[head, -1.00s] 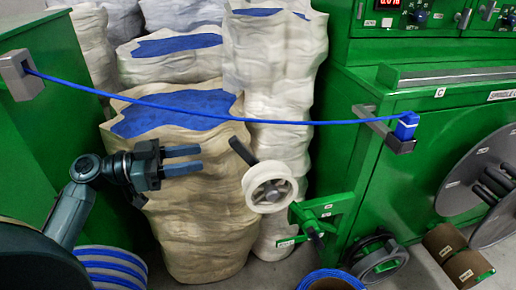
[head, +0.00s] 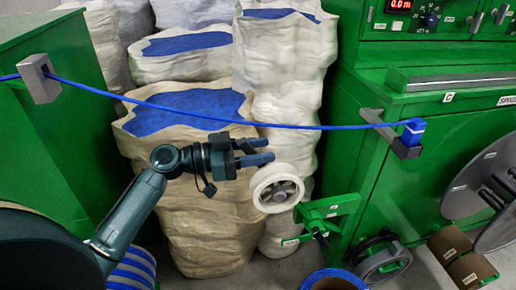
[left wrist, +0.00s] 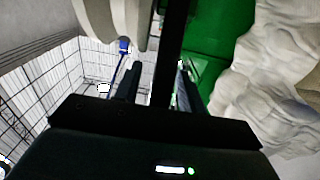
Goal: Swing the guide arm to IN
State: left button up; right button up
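The guide arm's white roller (head: 276,188) hangs beside a green bracket (head: 328,210) on the machine's left side. Small labels on the bracket are too small to read. My left gripper (head: 262,151) is just above and left of the roller, its two fingers apart and pointing right. In the left wrist view, a dark bar (left wrist: 172,50), which looks like the guide arm's handle, runs between the spread fingers (left wrist: 155,85). The pale roller (left wrist: 105,20) is at the top there. In the head view the gripper hides the handle. I cannot tell whether the fingers touch it. My right gripper is not in view.
A blue cable (head: 200,115) spans above my left gripper, from a grey block (head: 40,78) to a grey bracket (head: 395,138) on the green machine. Large sacks (head: 190,220) stand behind. A reel (head: 378,262) and a blue coil (head: 332,279) lie below right.

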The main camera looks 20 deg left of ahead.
pick_arm(q)
grip_shut()
dwell(0.3)
dwell(0.3)
